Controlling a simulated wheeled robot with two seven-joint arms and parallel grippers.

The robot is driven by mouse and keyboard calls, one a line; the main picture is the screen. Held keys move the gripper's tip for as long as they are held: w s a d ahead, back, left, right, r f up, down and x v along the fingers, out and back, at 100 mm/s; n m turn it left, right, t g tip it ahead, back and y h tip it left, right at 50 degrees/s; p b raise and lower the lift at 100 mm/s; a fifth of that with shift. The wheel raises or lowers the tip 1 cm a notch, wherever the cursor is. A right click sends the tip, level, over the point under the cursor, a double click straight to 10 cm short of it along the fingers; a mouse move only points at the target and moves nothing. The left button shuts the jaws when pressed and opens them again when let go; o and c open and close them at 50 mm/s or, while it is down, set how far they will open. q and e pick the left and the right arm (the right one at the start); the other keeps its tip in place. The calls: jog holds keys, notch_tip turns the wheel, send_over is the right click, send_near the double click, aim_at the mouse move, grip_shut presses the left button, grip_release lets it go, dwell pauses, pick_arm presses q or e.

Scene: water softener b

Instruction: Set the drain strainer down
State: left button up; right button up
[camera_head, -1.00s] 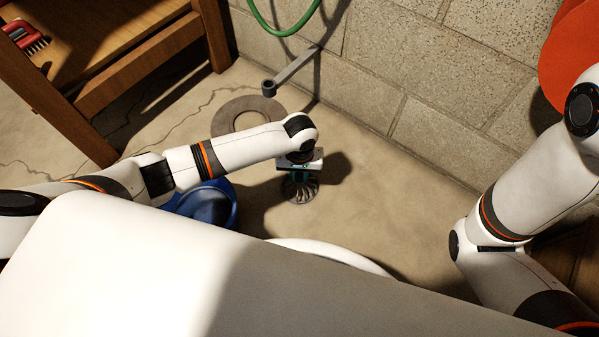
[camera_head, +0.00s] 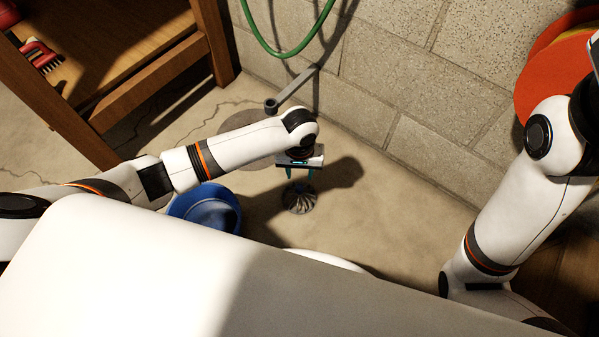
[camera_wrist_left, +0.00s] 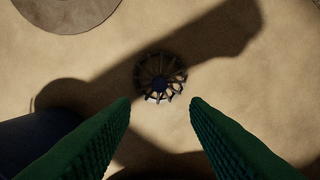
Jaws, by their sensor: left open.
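The drain strainer (camera_head: 299,197), a small round dark slotted piece, rests on the concrete floor below my left gripper. In the left wrist view the strainer (camera_wrist_left: 161,77) lies beyond the two green fingertips, in line with the gap between them. My left gripper (camera_head: 300,174) is open and empty, raised above the strainer and apart from it. Its fingers also show in the left wrist view (camera_wrist_left: 160,103). My right arm comes in at the right, but its gripper is out of view.
A blue bucket (camera_head: 205,212) stands left of the strainer. A flat round disc or drain cover (camera_head: 232,122) lies behind my left arm. A wooden bench (camera_head: 150,85) is at back left, a block wall (camera_head: 430,125) behind. A green hose (camera_head: 290,52) hangs there. Floor right of the strainer is clear.

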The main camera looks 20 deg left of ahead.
pick_arm(q)
jog(key=shift+r+p, duration=0.7)
jog(key=shift+r, duration=0.95)
